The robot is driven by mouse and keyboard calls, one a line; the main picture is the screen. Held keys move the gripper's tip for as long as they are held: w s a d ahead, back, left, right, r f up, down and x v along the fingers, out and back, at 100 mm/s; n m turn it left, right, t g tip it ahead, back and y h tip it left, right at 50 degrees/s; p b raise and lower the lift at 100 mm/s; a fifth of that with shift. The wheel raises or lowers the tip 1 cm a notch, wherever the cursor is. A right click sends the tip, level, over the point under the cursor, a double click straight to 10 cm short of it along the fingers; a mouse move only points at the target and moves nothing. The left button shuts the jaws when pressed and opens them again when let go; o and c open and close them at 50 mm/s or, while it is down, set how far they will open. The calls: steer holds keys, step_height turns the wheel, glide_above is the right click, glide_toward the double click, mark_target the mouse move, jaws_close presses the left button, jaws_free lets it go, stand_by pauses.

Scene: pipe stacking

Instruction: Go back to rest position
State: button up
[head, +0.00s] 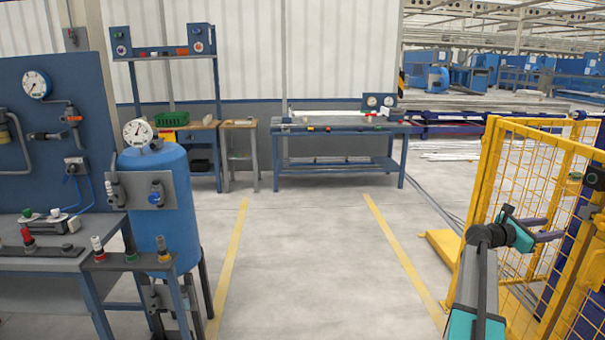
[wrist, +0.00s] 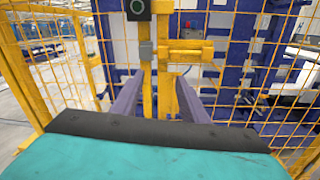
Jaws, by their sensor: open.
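My gripper (head: 550,229) shows at the right of the head view, in front of the yellow mesh fence. Its two dark purple fingers point right and stand apart, with nothing between them. In the wrist view my gripper (wrist: 157,100) is open and empty, its fingers reaching toward a yellow fence post (wrist: 163,70). I cannot tell how far the fingertips are from the post. No pipe is in its grasp.
The yellow fence (head: 530,165) stands close around my arm on the right. A blue tank (head: 170,215) with a gauge and a blue panel (head: 65,110) stand left. A workbench (head: 340,128) is at the back. The floor (head: 310,260) between the yellow lines is clear.

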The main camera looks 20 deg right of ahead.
steer(key=w+a+f+n+t+y, duration=0.2)
steer(key=w+a+f+n+t, duration=0.2)
steer(key=w+a+f, duration=1.35)
steer(key=a+f+t+y, duration=0.1)
steer(key=a+f+y, duration=0.3)
steer(key=a+f, duration=1.9)
steer(key=s+a+f+m+g+y, duration=0.3)
steer(key=s+a+f+m+y, duration=0.15)
steer(key=s+a+f, duration=1.35)
steer(key=s+a+f+m+g+y, duration=0.2)
steer(key=s+a+m+y, duration=0.1)
steer(key=s+a+m, duration=0.4)
steer(key=s+a+f+m+g+y, duration=0.2)
steer(key=s+a+m, duration=0.4)
steer(key=s+a, duration=0.5)
steer(key=shift+a+f+m+y, duration=0.35)
steer(key=shift+a+f+y, duration=0.3)
steer(key=shift+y, duration=0.5)
steer(key=shift+w, duration=0.1)
